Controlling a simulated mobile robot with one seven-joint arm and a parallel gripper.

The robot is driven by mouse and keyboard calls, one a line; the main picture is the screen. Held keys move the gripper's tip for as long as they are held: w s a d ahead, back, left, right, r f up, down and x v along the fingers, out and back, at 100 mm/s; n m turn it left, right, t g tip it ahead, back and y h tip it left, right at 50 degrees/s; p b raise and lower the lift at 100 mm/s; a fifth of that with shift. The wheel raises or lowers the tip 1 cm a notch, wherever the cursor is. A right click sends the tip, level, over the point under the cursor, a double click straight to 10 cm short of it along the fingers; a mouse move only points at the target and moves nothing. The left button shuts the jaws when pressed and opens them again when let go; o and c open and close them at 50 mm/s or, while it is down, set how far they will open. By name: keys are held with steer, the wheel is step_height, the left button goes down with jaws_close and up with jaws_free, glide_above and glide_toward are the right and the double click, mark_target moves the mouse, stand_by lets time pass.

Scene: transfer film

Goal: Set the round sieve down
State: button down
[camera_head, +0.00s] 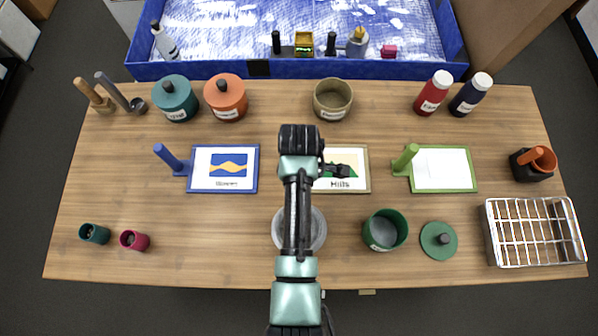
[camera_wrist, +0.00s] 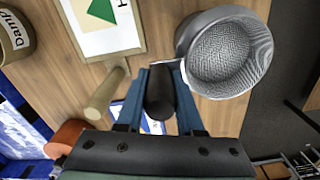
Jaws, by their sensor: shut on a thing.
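The round sieve, a grey bowl with fine mesh, fills the upper right of the wrist view (camera_wrist: 228,52). My gripper (camera_wrist: 161,74) is shut on its dark handle, between two blue fingers. The bowl sits off to one side of the fingers. In the head view the pale sieve (camera_head: 315,229) shows on both sides of my arm, near the front middle of the wooden table (camera_head: 200,225). My arm hides its middle and the fingertips there. I cannot tell whether the sieve touches the table.
The Hills board (camera_head: 352,183) lies behind the sieve; its tan handle (camera_wrist: 106,95) stands close to my fingers. A green pot (camera_head: 385,230) and green lid (camera_head: 438,240) stand right of the sieve, then a wire rack (camera_head: 535,232).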

steer(key=shift+f, duration=0.1)
steer(key=shift+f+b, duration=0.3)
steer(key=shift+f, duration=0.2)
steer(key=c, duration=0.5)
jaws_free()
steer(key=shift+c, duration=0.2)
steer(key=shift+r, duration=0.15)
step_height(320, 180, up, 12)
steer(key=shift+r+p, duration=0.55)
steer(key=shift+p, duration=0.05)
